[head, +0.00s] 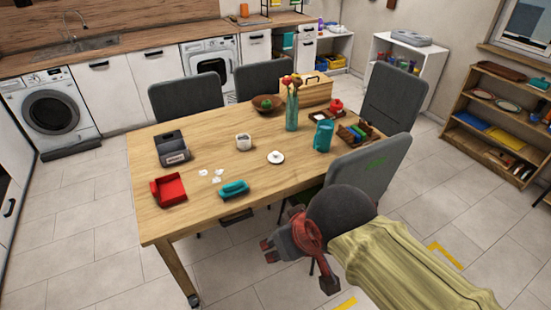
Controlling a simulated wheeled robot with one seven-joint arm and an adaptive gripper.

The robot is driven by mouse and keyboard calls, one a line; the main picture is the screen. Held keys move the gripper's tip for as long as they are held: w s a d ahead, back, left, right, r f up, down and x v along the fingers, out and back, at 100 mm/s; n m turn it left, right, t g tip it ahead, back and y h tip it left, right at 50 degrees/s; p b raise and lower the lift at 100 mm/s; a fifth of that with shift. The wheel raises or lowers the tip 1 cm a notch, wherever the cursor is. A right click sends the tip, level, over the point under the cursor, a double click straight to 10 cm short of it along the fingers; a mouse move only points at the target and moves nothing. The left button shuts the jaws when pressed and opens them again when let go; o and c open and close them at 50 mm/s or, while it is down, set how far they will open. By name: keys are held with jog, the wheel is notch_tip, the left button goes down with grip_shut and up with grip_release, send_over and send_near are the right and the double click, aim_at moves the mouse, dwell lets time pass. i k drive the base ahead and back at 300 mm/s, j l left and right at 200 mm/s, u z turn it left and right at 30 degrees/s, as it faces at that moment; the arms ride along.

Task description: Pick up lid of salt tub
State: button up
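A small round white lid with a knob (276,157) lies on the wooden table, right of the middle. A small white tub (243,142), which looks like the salt tub, stands to its left and a little further back. Its top is too small to read clearly. My gripper (267,251) is in front of the table's near edge, well apart from the lid and nearer to me. Its two fingertips look spread, with nothing between them.
On the table (215,208), a teal mug (323,136) stands right of the lid and a vase (292,108) behind it. A teal object (234,188) and a red tray (168,189) lie in front and left. A grey chair (372,165) stands at the right edge.

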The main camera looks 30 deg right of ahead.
aim_at(274, 157)
jog(key=i+l, duration=0.2)
jog(key=i, duration=0.25)
jog(key=i+l, duration=0.25)
jog(key=i, duration=0.2)
jog(key=i+l, duration=0.2)
jog(key=i, duration=0.25)
jog(key=l+z, duration=0.05)
